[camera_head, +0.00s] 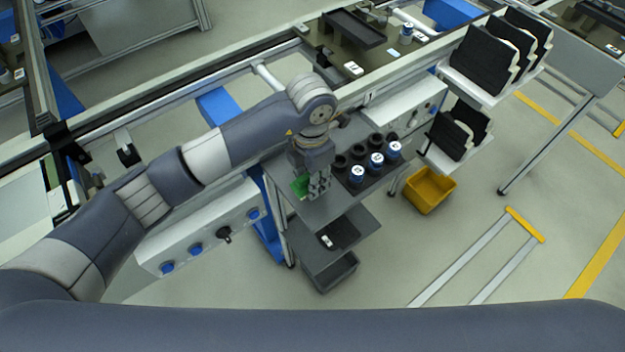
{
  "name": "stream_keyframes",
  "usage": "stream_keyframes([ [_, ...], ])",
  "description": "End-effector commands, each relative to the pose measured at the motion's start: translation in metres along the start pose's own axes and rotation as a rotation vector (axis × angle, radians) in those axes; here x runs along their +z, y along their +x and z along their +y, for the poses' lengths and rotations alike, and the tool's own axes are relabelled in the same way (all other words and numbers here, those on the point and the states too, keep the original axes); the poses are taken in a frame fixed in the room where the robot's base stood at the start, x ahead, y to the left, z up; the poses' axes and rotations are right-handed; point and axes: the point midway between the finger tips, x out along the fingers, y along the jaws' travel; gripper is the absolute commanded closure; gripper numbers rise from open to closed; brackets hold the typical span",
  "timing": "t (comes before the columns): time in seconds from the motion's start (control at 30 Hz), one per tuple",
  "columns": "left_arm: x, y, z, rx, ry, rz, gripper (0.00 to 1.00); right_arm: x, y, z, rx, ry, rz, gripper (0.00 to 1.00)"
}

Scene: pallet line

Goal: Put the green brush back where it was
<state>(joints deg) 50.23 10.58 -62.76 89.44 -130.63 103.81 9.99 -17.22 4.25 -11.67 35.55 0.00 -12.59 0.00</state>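The green brush (300,186) shows as a small green patch at the left part of the grey shelf, partly hidden by my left gripper. My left gripper (318,190) points down over the shelf, right beside the green patch. Its fingers are small and partly overlap the brush, so I cannot tell whether they are open or closed on it, or whether the brush touches the shelf. My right gripper is out of view.
A black holder (350,184) with blue-and-white cans (376,161) and dark empty cups stands just right of my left gripper. A lower shelf (310,256) carries a black mat with a small white item.

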Motion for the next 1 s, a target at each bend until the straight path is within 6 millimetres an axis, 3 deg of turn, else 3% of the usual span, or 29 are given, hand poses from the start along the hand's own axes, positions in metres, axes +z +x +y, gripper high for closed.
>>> stream_keyframes([
  [0.17,0.005,0.003,0.003,0.0,0.0,0.001,0.94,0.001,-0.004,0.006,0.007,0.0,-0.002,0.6],
  [0.4,0.004,0.031,0.002,-0.003,-0.002,0.002,0.94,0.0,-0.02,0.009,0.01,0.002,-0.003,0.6],
  [0.8,0.005,0.041,0.004,0.001,0.0,0.0,0.94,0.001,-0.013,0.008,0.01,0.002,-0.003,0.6],
  [0.83,0.005,0.039,0.003,0.001,0.0,0.0,0.61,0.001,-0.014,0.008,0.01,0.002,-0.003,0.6],
  [0.9,0.005,0.039,0.003,0.0,0.0,0.0,0.48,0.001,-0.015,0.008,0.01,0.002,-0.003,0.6],
  [1.0,0.005,0.039,0.003,0.001,0.0,0.0,0.48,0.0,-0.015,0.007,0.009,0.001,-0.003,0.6],
])
